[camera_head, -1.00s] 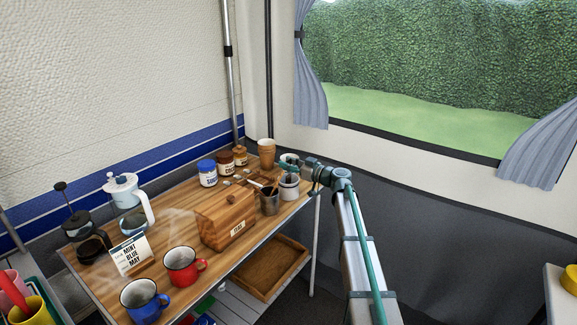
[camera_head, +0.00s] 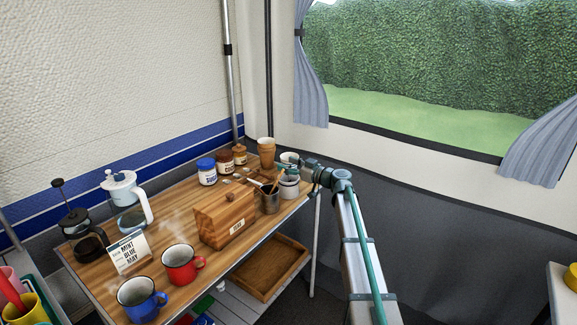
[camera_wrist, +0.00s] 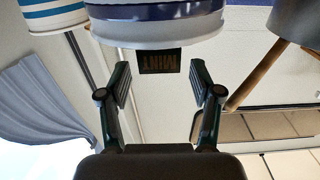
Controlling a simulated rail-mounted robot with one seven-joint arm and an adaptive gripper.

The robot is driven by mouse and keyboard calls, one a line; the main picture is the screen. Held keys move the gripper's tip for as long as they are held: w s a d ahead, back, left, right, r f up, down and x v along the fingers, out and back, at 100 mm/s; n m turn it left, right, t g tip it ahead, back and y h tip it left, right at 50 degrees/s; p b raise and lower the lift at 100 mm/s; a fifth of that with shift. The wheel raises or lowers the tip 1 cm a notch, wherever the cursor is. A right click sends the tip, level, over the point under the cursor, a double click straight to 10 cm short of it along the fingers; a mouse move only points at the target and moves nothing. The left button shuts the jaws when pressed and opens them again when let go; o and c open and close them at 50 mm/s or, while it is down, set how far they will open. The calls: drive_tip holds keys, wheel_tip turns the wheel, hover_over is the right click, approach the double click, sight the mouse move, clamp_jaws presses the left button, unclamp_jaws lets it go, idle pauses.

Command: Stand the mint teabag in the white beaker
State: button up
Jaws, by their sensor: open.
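In the wrist view a white beaker with a blue-grey band (camera_wrist: 155,32) fills the top middle, appearing upside down. A dark tag lettered MINT (camera_wrist: 160,61) shows at its rim, between my fingers. The teabag itself is hidden, and I cannot tell whether it is inside the beaker. My gripper (camera_wrist: 160,88) is open, one finger on each side of the tag and apart from it. In the head view my gripper (camera_head: 286,166) is among the pale beakers at the table's far right, with a white beaker (camera_head: 289,188) just below it.
A grey tin with a wooden stick (camera_head: 269,203) stands beside the beakers; a stack of brown cups (camera_head: 266,155) is behind. A wooden box (camera_head: 223,217), jars (camera_head: 207,173), a white jug (camera_head: 121,187), a MINT BLUE MAY card (camera_head: 129,252) and red (camera_head: 182,265) and blue (camera_head: 139,300) mugs occupy the table.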

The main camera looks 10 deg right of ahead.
drive_tip(key=v, duration=1.2)
idle(0.7)
drive_tip(key=s+a+f+m+g+h+p, duration=0.1)
drive_tip(key=s+a+f+m+g+h, duration=0.15)
drive_tip(key=s+f, duration=0.75)
drive_tip(key=s+a+f+m+g+h+p, duration=0.15)
drive_tip(key=s+f+m+g, duration=0.4)
drive_tip(key=f, duration=0.85)
drive_tip(key=s+a+f+m+g+h, duration=0.2)
drive_tip(key=s+f+h, duration=0.1)
drive_tip(key=s+f, duration=0.8)
drive_tip(key=s+f+g+h+p, duration=0.2)
drive_tip(key=s+f+g, duration=0.1)
drive_tip(key=s, duration=1)
drive_tip(key=s+a+f+g+h+p, duration=0.1)
drive_tip(key=s+f, duration=0.4)
drive_tip(key=s, duration=0.9)
drive_tip(key=s+a+f+n+g+h+p, duration=0.1)
drive_tip(key=s+f+g, duration=0.4)
drive_tip(key=s, duration=0.8)
drive_tip(key=shift+s+a+g+h+p, duration=0.2)
drive_tip(key=shift+s+g+h+p, duration=0.1)
drive_tip(key=shift+h+p, duration=0.65)
